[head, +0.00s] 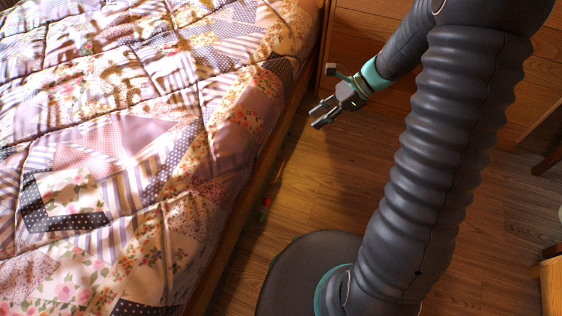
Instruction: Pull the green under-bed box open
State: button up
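My gripper (316,116) is above the wooden floor, between the bed's side and a wooden cabinet. Its two fingers show apart with nothing between them, and they point to the left toward the bed. A small green patch (263,212) shows low against the bed's side, nearer to me than the gripper and well apart from it. I cannot tell whether it is part of the green under-bed box. The rest of any box is hidden under the bed, so I cannot tell how far open it stands.
The bed (110,150) with its patchwork quilt fills the left side. A small red patch (267,201) shows beside the green one. A wooden cabinet front (370,30) stands at the back. Bare floor (325,190) lies beside the bed. Wooden furniture (552,280) edges in at the right.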

jog(key=w+f+m+t+y, duration=0.1)
jog(key=w+f+m+y, duration=0.15)
jog(key=f+m, duration=0.45)
jog(key=w+f+m+t+y, duration=0.1)
jog(key=w+f+m+y, duration=0.15)
jog(key=f, duration=0.85)
jog(key=m+t+b, duration=0.1)
jog(key=m+t, duration=0.4)
jog(key=m, duration=0.8)
send_near(281, 167)
jog(key=shift+y, duration=0.4)
jog(key=x, duration=0.6)
jog(key=f+x, duration=0.1)
jog(key=x, duration=0.3)
jog(key=shift+d, duration=0.1)
grip_shut()
